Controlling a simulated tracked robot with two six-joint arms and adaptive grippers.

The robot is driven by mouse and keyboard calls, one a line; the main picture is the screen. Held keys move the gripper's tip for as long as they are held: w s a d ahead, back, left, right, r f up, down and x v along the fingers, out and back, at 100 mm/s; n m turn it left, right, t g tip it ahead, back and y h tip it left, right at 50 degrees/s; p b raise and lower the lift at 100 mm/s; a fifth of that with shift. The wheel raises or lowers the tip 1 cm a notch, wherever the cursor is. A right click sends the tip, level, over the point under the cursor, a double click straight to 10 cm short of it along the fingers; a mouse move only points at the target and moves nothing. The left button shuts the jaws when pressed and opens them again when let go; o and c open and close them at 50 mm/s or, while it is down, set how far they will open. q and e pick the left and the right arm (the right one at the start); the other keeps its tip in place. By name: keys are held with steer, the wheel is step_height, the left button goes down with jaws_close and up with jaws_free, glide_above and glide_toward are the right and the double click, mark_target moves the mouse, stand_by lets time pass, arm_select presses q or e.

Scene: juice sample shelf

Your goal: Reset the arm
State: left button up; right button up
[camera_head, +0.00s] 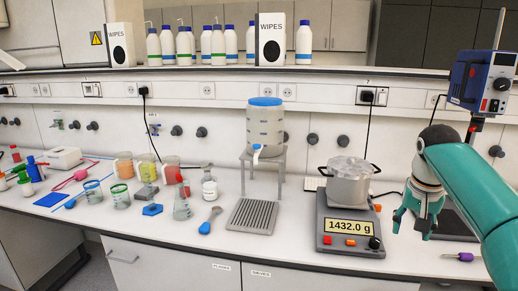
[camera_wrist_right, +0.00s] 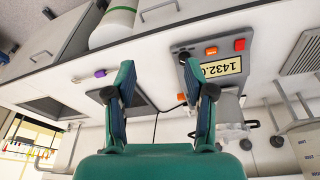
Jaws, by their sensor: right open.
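My right gripper (camera_head: 412,226) hangs at the right of the bench in the head view, its fingers pointing down. It is to the right of the scale and its pot and above the bench top. In the right wrist view its two fingers (camera_wrist_right: 157,78) stand wide apart, with nothing between them. My teal right arm comes in from the right edge. My left gripper is not in view.
A steel pot (camera_head: 349,182) stands on a scale (camera_head: 346,238) reading 1432.0 g. A purple-handled tool (camera_head: 463,257) lies right of the gripper. A blue-lidded dispenser (camera_head: 264,125) stands mid-bench. Beakers and bottles crowd the left.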

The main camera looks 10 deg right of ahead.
steer(key=w+a+f+n+y, duration=0.15)
steer(key=a+f, duration=0.25)
steer(key=f, duration=0.5)
steer(key=w+a+f+n+y, duration=0.1)
steer(key=w+a+f+n, duration=0.3)
steer(key=f, duration=0.6)
steer(key=s+a+f+y, duration=0.1)
steer(key=s+a+f, duration=0.2)
steer(key=a+f, duration=0.3)
steer(key=s+a+f, duration=0.2)
steer(key=a+f, duration=0.1)
steer(key=f, duration=0.5)
steer(key=s+a+f+g+y, duration=0.1)
steer(key=s+a+f+y, duration=0.1)
steer(key=s+a+f, duration=0.75)
steer(key=s+f, duration=0.2)
steer(key=s, duration=0.6)
steer(key=s+a+f, duration=0.1)
steer(key=s+f, duration=0.1)
steer(key=s, duration=0.6)
steer(key=shift+a+f+m+g, duration=0.15)
steer(key=shift+f+m+g, duration=0.2)
steer(key=shift+g, duration=0.05)
